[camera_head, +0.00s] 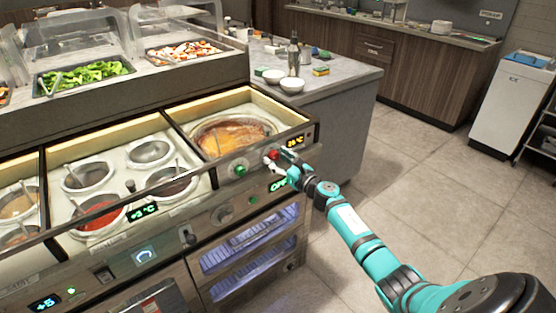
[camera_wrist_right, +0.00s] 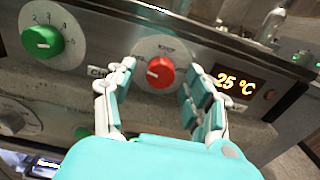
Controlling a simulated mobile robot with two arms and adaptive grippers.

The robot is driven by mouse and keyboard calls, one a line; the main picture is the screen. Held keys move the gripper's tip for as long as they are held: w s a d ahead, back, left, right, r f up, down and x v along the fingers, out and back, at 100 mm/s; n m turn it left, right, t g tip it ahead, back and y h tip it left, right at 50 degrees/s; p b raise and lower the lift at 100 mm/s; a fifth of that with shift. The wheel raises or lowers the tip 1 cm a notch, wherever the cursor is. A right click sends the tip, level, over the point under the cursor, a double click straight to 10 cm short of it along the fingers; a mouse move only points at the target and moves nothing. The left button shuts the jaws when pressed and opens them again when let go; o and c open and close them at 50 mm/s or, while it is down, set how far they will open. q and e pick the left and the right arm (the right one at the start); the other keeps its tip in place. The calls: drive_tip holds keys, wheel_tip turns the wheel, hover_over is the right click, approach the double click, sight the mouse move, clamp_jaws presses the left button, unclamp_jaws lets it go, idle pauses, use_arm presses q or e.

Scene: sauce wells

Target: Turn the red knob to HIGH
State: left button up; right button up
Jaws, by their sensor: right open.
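The red knob (camera_head: 272,155) is on the front panel of the sauce counter, at its right end. In the right wrist view the red knob (camera_wrist_right: 160,72) sits on a round pale dial plate, its white mark pointing left. The lettering on the plate is too small to read. My right gripper (camera_head: 277,166) is at the panel, close to the knob. In the wrist view my right gripper (camera_wrist_right: 159,84) is open, with one finger on each side of the knob; I cannot tell whether they touch it. My left gripper is not in view.
A green knob (camera_wrist_right: 42,41) sits left of the red one. An orange 25 °C display (camera_wrist_right: 238,86) is to its right. Above the panel is a well of orange sauce (camera_head: 235,135). A side counter (camera_head: 335,75) holds white bowls and a bottle. Floor at right is clear.

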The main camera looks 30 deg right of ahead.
clamp_jaws()
idle(0.3)
